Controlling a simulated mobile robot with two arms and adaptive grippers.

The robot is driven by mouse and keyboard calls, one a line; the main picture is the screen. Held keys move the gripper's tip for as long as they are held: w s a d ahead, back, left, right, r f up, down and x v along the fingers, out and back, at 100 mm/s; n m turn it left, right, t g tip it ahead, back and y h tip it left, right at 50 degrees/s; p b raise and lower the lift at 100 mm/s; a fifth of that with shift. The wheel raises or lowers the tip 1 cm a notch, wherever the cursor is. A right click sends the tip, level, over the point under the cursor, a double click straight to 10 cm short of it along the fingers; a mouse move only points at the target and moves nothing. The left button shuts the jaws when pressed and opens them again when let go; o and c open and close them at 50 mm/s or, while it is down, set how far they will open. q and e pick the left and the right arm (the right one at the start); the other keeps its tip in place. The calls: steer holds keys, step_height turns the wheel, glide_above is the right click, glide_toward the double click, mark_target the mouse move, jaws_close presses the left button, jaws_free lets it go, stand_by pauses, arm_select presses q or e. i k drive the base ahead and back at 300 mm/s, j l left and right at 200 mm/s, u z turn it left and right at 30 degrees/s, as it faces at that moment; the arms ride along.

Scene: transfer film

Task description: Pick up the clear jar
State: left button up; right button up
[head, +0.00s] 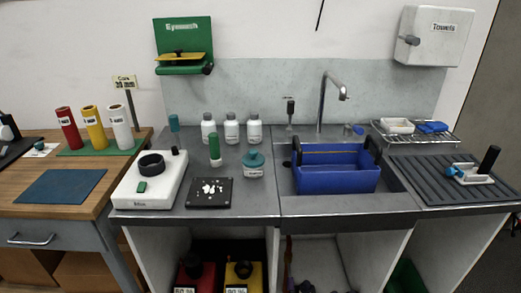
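A squat jar (253,170) with a teal lid and a pale label stands on the grey counter, left of the sink. Its body looks greyish and see-through, and it best fits the clear jar. It is upright, right of a black square tray (209,192) with white pieces on it. A small clear vessel (347,130) also shows behind the sink, too small to make out well. Neither of my grippers is in view.
A green-capped bottle (215,150) stands left of the jar, and several white bottles (231,130) stand behind it. A blue tote (336,180) sits in the sink to the right. A white stirrer-like device (150,185) is at left. The counter in front of the jar is clear.

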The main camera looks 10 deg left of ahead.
mark_target(193, 263)
steer(key=u, duration=1.05)
